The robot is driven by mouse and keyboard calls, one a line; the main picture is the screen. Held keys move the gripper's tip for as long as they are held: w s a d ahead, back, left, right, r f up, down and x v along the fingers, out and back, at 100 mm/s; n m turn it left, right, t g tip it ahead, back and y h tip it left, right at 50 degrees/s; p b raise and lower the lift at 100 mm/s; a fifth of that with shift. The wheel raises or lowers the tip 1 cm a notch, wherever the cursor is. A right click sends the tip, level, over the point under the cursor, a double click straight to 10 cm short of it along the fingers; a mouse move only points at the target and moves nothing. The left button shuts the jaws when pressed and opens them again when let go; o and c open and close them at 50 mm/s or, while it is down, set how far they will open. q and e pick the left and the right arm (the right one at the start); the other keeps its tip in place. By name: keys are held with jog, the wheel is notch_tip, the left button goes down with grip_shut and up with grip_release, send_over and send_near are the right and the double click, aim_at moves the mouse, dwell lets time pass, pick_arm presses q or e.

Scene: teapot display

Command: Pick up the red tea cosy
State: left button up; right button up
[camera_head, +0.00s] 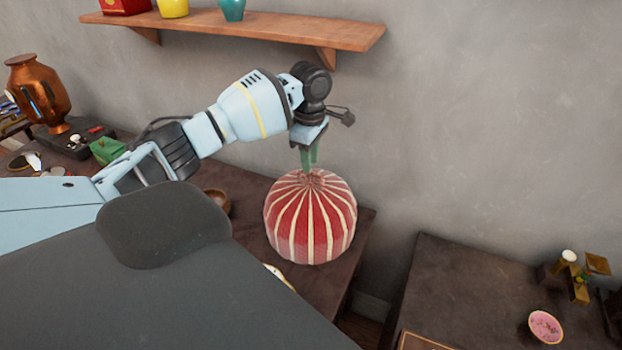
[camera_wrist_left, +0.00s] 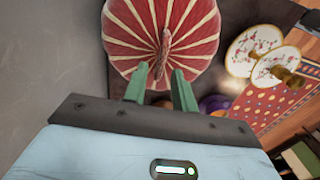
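The red tea cosy (camera_head: 311,222), dome-shaped with cream stripes, stands upright near the right end of the dark table. In the left wrist view the cosy (camera_wrist_left: 140,50) fills the upper middle, its stripes meeting at a narrow red ridge on top. My left gripper (camera_head: 309,163) points down just over the cosy's top. In the left wrist view its two green fingers (camera_wrist_left: 160,70) are apart, with the ridge just beyond and between their tips. I cannot tell whether the fingertips touch the cosy. My right gripper is not in view.
A wooden shelf (camera_head: 270,30) with pots hangs on the wall above. A copper urn (camera_head: 42,95) and a green box (camera_head: 107,150) stand at the left. A wooden bowl (camera_head: 218,201) is left of the cosy. Another table (camera_head: 465,290) at the right holds a pink dish (camera_head: 546,327).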

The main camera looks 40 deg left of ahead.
aim_at(310, 202)
pick_arm(q)
jog(key=shift+s+f, duration=0.1)
jog(key=shift+f, duration=2.4)
jog(key=shift+d, duration=0.1)
grip_shut()
